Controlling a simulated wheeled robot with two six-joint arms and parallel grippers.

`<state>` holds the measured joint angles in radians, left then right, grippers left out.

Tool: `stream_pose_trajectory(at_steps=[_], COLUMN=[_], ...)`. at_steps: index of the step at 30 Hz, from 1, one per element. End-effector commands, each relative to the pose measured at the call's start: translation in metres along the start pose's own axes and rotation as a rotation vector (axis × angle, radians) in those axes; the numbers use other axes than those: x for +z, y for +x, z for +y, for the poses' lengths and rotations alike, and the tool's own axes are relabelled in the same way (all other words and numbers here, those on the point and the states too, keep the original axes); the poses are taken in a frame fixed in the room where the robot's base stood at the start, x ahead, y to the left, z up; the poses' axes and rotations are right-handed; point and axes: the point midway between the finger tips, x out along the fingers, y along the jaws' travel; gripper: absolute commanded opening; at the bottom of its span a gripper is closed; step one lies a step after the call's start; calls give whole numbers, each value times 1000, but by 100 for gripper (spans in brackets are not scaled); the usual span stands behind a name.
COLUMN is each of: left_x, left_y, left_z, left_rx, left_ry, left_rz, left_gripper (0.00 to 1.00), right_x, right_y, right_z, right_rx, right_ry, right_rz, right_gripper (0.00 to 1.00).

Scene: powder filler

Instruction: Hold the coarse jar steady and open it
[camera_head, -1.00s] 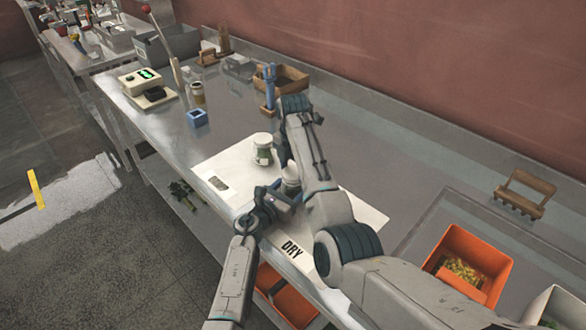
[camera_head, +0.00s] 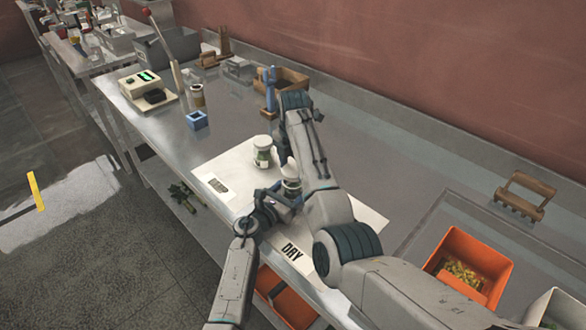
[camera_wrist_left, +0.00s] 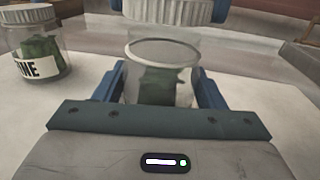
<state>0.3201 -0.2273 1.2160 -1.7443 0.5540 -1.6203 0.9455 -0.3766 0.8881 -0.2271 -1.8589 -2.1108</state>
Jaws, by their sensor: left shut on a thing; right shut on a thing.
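The coarse jar (camera_wrist_left: 160,85), clear with green contents, stands upright between the blue fingers of my left gripper (camera_wrist_left: 160,95), which is shut on it. Its rim is bare. The jar also shows in the head view (camera_head: 292,188). The white ribbed lid (camera_wrist_left: 172,10) is above the rim with a visible gap, between the blue fingertips of my right gripper (camera_wrist_left: 169,14), which is shut on it. In the head view the lid (camera_head: 290,168) shows above the jar; my right arm largely hides the right gripper. The jar's label is not readable.
A second, lidded jar (camera_head: 263,152), labelled with letters ending "INE", stands on the white mat (camera_head: 345,210) marked DRY, left of the held jar.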

Motion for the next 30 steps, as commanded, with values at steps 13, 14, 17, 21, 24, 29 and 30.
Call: stream_pose_trajectory(at_steps=[13, 14, 17, 21, 24, 29, 30], left_x=[0, 0, 0, 0, 0, 0, 0], left_y=[0, 0, 0, 0, 0, 0, 0], left_z=[0, 0, 0, 0, 0, 0, 0], left_rx=[0, 0, 0, 0, 0, 0, 0], left_ry=[0, 0, 0, 0, 0, 0, 0], left_rz=[1, 1, 1, 1, 1, 0, 0], left_gripper=[0, 0, 0, 0, 0, 0, 0], right_x=[0, 0, 0, 0, 0, 0, 0], right_y=[-5, -5, -12, -29, -41, -44, -44], right_z=[0, 0, 0, 1, 1, 0, 0], right_rx=[1, 1, 2, 3, 2, 0, 0], right_ry=[0, 0, 0, 0, 0, 0, 0], right_rz=[0, 0, -1, -2, -1, 0, 0], right_gripper=[29, 29, 29, 29, 29, 29, 29])
